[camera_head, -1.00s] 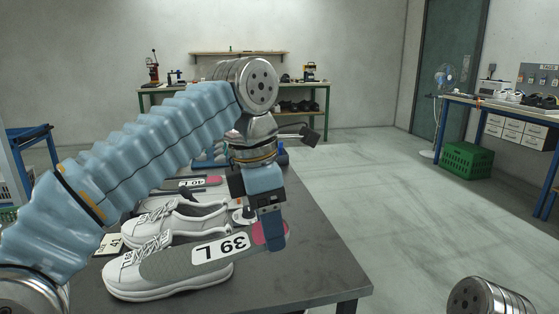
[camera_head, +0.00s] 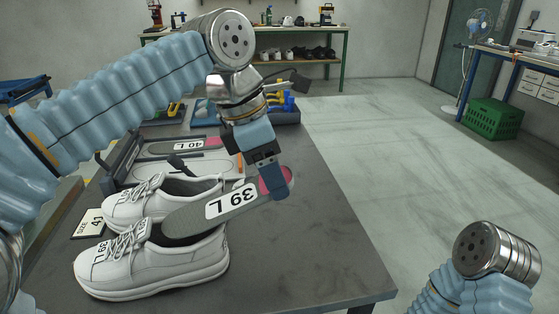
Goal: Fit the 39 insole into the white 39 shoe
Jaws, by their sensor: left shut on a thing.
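My left gripper (camera_head: 274,181) is shut on the pink heel end of the grey insole (camera_head: 185,219), which carries a white "39 L" label. The insole slants, heel end up to the right. Its toe end overlaps the opening of the near white shoe (camera_head: 150,271); I cannot tell how far inside it is. The near shoe stands upright on the table, toe to the left, with a dark mark reading about "39 L" on its front. A second white shoe (camera_head: 128,209) stands just behind it. My right gripper is out of view.
The grey table (camera_head: 320,235) is clear to the right of the shoes. A "40 L" insole (camera_head: 180,147) lies behind them. A size card (camera_head: 88,224) sits at the left. Blue bins (camera_head: 284,108) stand at the table's far end.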

